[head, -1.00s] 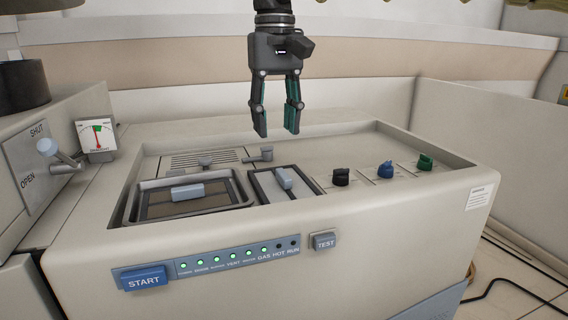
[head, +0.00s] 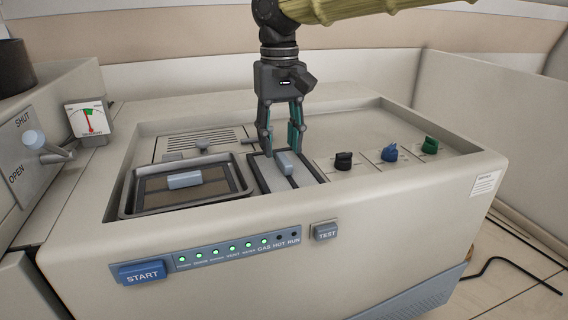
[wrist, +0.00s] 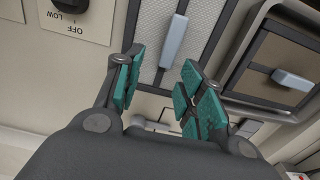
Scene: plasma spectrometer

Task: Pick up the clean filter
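The clean filter looks to be the pale mesh panel with a light blue-grey bar handle (head: 285,164), seated in a slot in the machine's top. In the wrist view its pale mesh (wrist: 203,35) and handle (wrist: 173,42) show just beyond the fingers. My gripper (head: 283,150) points down over this filter, fingers apart. In the wrist view my gripper (wrist: 163,68) is open and empty, its green pads on either side of the line to the handle. Contact with the handle cannot be made out.
Black (head: 343,161), blue (head: 390,153) and green (head: 429,145) knobs stand to the right. A raised rim surrounds the recessed top. START (head: 142,275) and TEST (head: 326,232) buttons are on the front.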

